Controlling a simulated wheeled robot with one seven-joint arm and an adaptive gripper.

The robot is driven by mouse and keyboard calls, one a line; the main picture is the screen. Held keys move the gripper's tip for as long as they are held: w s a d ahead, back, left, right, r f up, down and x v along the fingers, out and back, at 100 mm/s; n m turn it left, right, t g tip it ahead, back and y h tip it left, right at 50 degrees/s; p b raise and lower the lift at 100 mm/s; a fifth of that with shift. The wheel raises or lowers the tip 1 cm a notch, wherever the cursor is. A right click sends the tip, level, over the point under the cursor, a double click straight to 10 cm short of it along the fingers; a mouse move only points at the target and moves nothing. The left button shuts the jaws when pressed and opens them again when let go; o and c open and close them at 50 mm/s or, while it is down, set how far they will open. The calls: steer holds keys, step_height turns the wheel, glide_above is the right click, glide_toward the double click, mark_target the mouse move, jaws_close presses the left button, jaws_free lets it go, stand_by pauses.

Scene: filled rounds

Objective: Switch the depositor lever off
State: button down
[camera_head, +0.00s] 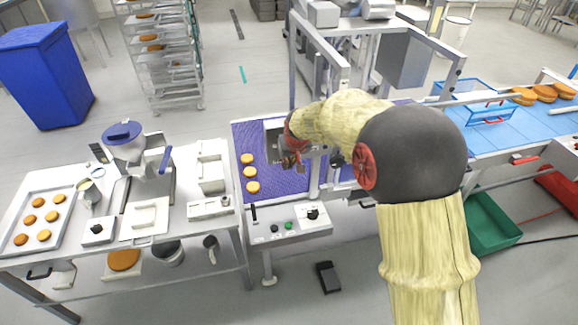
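A machine with a blue-lidded hopper (125,137), which looks like the depositor, stands on the left table. A blue handle (166,158) stands upright at its right side. A small box with a black knob (97,230) sits in front of it. A control panel (288,228) at the front of the purple conveyor carries a black upright lever or handle at its left and several knobs. I cannot tell which of these is the depositor lever. My gripper (287,161) is over the purple conveyor, right of the hopper machine and apart from it. Its fingers are too small and partly hidden to read.
Several round cakes (252,187) lie on the purple conveyor (262,140) beside my gripper. A tray (66,203) of rounds lies on the left table. A metal frame (292,60) rises behind my arm. A blue crate (487,113) stands on the right conveyor. A foot pedal (328,277) lies on the floor.

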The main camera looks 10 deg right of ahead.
steer(key=shift+f+t+b, duration=0.3)
steer(key=shift+f+b, duration=0.05)
steer(key=shift+b, duration=0.45)
steer(key=shift+r, duration=0.15)
steer(key=c, duration=1.9)
jaws_free()
steer(key=shift+o, duration=0.5)
steer(key=v, duration=1.2)
steer(key=shift+s, duration=0.15)
